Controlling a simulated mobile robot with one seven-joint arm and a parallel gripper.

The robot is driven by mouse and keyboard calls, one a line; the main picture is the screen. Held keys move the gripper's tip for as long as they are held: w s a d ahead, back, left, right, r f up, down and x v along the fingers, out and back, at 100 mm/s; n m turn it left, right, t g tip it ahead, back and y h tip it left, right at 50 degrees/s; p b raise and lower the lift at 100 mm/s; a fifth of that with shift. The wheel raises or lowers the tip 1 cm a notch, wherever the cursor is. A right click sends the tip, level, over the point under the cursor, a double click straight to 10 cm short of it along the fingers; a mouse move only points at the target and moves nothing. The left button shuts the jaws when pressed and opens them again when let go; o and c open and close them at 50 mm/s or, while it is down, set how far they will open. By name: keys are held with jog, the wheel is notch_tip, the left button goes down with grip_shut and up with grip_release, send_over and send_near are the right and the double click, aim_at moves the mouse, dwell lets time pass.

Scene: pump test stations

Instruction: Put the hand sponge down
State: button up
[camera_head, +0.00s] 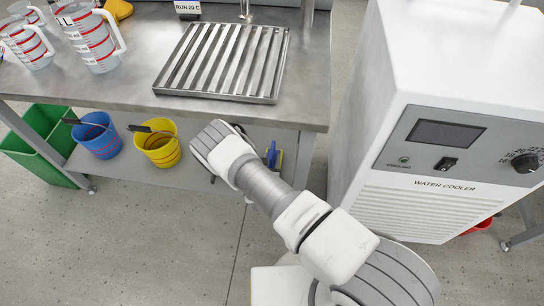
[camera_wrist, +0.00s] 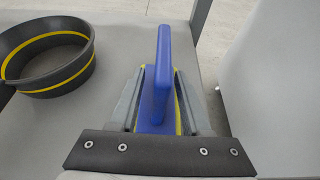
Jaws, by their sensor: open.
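The hand sponge (camera_wrist: 164,80) has a blue handle and a yellow edge around its base. In the wrist view it sits on a grey surface (camera_wrist: 120,40), which looks like the lower shelf under the bench. My gripper (camera_wrist: 160,102) is open, with one grey finger on each side of the sponge. I cannot tell whether the fingers touch it. In the head view a small part of the blue and yellow sponge (camera_head: 272,154) shows beside my arm, below the bench edge. The gripper's fingers are hidden there by my arm.
A black round container with a yellow band (camera_wrist: 50,55) stands left of the sponge. Blue (camera_head: 97,136) and yellow (camera_head: 158,143) buckets stand further left, beside a green crate (camera_head: 38,140). The bench top (camera_head: 130,80) overhangs the shelf. A water cooler (camera_head: 440,110) stands at right.

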jog(key=p+v, duration=0.3)
jog(key=v, duration=0.7)
jog(key=shift+s+r+p, duration=0.15)
jog(key=shift+s+p, duration=0.25)
jog(key=shift+a, duration=0.1)
